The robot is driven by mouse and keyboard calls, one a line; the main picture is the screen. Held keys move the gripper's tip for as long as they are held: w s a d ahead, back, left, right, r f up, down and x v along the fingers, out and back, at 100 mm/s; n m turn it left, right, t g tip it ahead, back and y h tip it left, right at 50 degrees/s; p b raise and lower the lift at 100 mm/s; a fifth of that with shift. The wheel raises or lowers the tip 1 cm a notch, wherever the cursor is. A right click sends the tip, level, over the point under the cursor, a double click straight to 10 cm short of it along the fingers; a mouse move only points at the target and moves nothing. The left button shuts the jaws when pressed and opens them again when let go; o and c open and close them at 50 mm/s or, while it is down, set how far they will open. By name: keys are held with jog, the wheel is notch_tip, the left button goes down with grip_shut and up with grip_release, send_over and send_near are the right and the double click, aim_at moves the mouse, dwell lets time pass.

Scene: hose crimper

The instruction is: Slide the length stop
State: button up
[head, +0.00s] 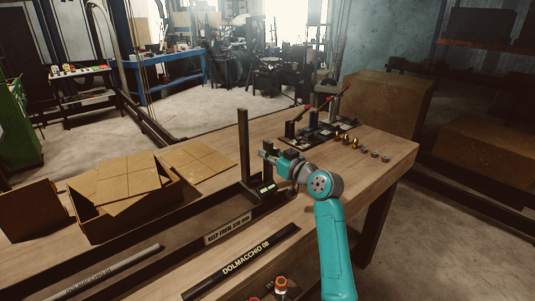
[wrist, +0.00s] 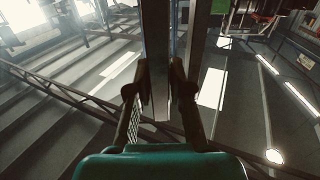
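The length stop (head: 243,145) is a dark upright post rising from a small base (head: 262,190) on the long rail of the bench. My gripper (head: 264,153) is at the right of the post, around the middle of its height, pointing towards it. In the head view a small gap shows between the fingers and the post. In the wrist view the post (wrist: 156,50) stands upright in line with the space between the two parted fingers (wrist: 161,82). I see no clear contact. My arm partly covers the bench behind the stop.
A label strip (head: 228,229) runs along the rail front, with a dark bar (head: 243,262) and a grey hose (head: 105,272) nearby. An open cardboard box (head: 125,200) sits on the left. Red-handled clamps (head: 315,125) and several small fittings (head: 365,148) stand at the back right.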

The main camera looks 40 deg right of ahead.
jog(key=shift+o, duration=1)
jog(key=s, duration=1.2)
